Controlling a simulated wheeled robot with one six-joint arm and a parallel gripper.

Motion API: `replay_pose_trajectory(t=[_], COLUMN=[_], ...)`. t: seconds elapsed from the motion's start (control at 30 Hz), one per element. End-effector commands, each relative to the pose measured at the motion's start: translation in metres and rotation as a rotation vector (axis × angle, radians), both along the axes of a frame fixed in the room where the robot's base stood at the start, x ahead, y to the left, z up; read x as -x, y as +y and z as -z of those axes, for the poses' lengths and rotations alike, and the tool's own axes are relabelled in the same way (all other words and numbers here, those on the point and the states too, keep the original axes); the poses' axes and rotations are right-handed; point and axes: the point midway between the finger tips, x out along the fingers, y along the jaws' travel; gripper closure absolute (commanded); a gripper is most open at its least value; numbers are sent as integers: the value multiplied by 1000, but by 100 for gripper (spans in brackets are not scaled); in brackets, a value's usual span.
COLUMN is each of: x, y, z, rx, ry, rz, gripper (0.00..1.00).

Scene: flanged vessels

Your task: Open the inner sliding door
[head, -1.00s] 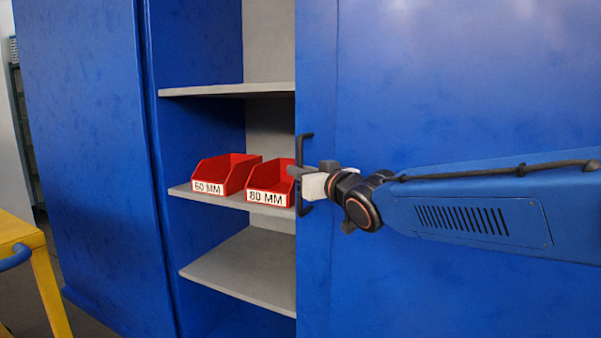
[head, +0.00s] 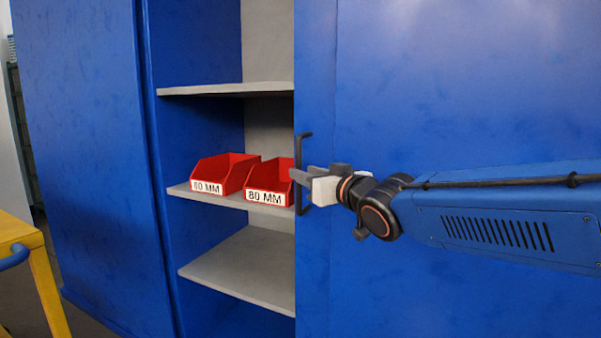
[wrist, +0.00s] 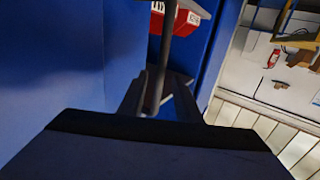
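The blue inner sliding door (head: 450,80) fills the right of the head view, its left edge beside the open shelf bay. A dark bar handle (head: 304,142) stands upright near that edge; in the wrist view the handle (wrist: 172,40) runs as a dark bar down toward my fingers. My gripper (head: 300,176) is at the handle, its fingers pointing left across it. In the wrist view, the fingers of my gripper (wrist: 158,95) stand apart with the bar between them. Whether a finger touches the bar is unclear.
Red bins labelled 60 MM (head: 222,174) and 80 MM (head: 268,184) sit on the middle grey shelf (head: 178,190). A blue panel (head: 85,140) stands left of the bay. A yellow frame (head: 45,280) is at lower left.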

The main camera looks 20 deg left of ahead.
Motion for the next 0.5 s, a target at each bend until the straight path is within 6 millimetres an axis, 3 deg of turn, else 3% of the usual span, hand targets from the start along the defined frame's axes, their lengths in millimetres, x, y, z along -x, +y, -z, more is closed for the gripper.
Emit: replay_pose_trajectory(t=[0.5], x=[55], y=[-70], z=[0], rx=[1], ry=[-1], rz=[1], gripper=[69])
